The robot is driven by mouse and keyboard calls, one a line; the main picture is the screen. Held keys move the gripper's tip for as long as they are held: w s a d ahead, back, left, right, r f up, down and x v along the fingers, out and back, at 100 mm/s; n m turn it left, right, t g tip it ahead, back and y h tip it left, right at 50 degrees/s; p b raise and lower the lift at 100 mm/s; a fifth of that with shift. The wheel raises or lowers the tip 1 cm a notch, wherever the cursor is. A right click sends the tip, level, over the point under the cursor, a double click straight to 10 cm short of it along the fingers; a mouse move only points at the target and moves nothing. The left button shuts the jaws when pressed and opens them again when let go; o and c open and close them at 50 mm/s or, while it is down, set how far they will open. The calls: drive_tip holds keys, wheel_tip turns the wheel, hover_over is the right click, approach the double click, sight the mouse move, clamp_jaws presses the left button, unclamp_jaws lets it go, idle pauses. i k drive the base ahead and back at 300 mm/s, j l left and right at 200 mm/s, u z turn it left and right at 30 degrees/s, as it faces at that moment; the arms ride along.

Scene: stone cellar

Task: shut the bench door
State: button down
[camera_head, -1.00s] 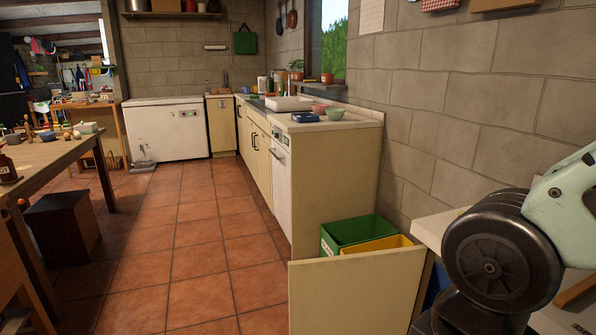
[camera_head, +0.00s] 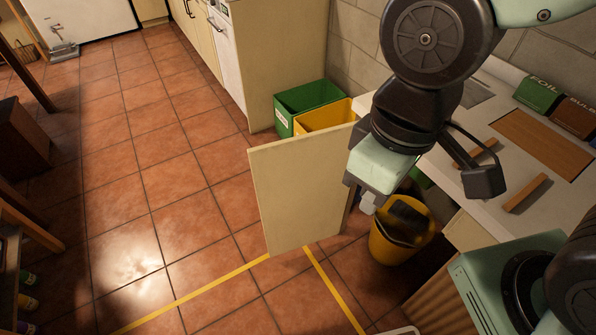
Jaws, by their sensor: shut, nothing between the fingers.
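The bench door (camera_head: 298,190) is a flat cream panel standing open. It juts out from the bench (camera_head: 490,135) over the tiled floor, left of my gripper. My gripper (camera_head: 369,205) points down beside the door's right edge, in front of the bench. Its pale fingers are together and empty. I cannot tell whether they touch the door. The door's hinge side is partly hidden behind my arm. The open space under the bench shows to the right of the door.
A yellow bucket (camera_head: 392,247) with something dark in it stands under the bench. Green (camera_head: 305,98) and yellow (camera_head: 325,116) bins stand behind the door. Yellow tape (camera_head: 205,290) marks the floor.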

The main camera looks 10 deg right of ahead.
sight(302, 196)
drive_tip(key=i+j+z, duration=0.2)
drive_tip(key=j+z, duration=0.2)
drive_tip(key=j, duration=0.25)
drive_tip(key=i+j+z, duration=0.1)
drive_tip(key=j+z, duration=0.3)
drive_tip(key=j, duration=0.3)
drive_tip(key=j+z, duration=0.4)
drive_tip(key=j, duration=0.3)
drive_tip(key=i+j+z, duration=0.15)
drive_tip(key=j+z, duration=0.2)
drive_tip(key=j, duration=0.3)
drive_tip(key=i+j+z, duration=0.1)
drive_tip(key=j+z, duration=0.3)
drive_tip(key=j, duration=0.25)
drive_tip(key=j+z, duration=0.35)
drive_tip(key=j, duration=0.3)
